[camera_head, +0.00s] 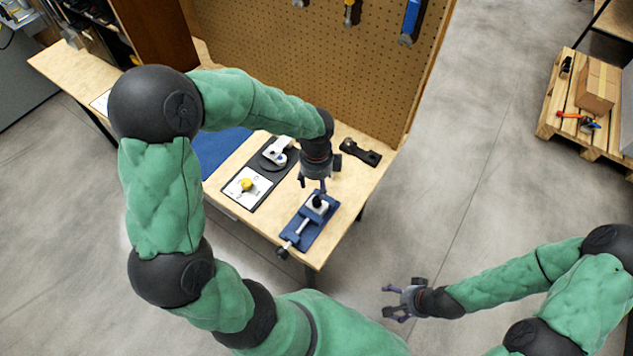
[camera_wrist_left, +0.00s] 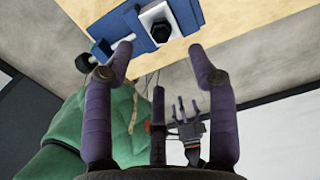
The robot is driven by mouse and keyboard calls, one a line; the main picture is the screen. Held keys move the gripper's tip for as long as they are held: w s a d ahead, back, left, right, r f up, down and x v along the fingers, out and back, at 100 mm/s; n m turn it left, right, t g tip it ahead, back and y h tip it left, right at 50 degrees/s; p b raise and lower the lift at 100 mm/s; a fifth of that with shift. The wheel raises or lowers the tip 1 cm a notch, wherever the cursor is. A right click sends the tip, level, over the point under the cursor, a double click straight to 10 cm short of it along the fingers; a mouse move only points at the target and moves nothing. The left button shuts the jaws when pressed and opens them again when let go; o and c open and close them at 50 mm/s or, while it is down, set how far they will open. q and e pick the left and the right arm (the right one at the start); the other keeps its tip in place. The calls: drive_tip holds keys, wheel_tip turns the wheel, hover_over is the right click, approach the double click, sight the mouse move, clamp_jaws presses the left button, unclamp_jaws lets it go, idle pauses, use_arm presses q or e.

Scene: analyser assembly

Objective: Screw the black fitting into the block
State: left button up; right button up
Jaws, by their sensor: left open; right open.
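A pale block (camera_head: 312,210) is held in a blue vise (camera_head: 295,237) near the table's front right corner. The black fitting (camera_head: 317,201) sits at the top of the block; how deep it is threaded cannot be told. In the left wrist view the black fitting (camera_wrist_left: 160,30) shows a hex-like outline on the pale block (camera_wrist_left: 154,12). My left gripper (camera_head: 313,190) is open, just above and behind the vise, with its fingers apart and nothing between them. My right gripper (camera_head: 392,301) is open and empty, off the table's front right. It also shows in the left wrist view (camera_wrist_left: 186,112).
A dark mat (camera_head: 263,198) on the table holds a white plate (camera_head: 246,188) with a yellow knob and a white-topped part (camera_head: 278,152). A black tool (camera_head: 361,152) lies at the back right. A pegboard (camera_head: 310,70) with hanging tools stands behind the table.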

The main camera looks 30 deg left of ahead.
sight(317, 199)
use_arm(q)
wheel_tip(317, 199, down, 9)
drive_tip(key=b, duration=0.3)
drive_tip(key=shift+f, duration=0.15)
clamp_jaws()
drive_tip(key=shift+r+m+p, duration=0.2)
drive_tip(key=shift+m+p, duration=0.7)
drive_tip(key=shift+p, duration=0.15)
drive_tip(key=shift+m+p, duration=0.65)
drive_tip(key=shift+m, duration=0.05)
drive_tip(key=shift+f+m, duration=0.15)
drive_tip(key=shift+m, duration=0.25)
drive_tip(key=shift+m+p, duration=0.5)
drive_tip(key=shift+p, duration=0.25)
drive_tip(key=shift+m+p, duration=0.45)
drive_tip(key=shift+m, duration=0.15)
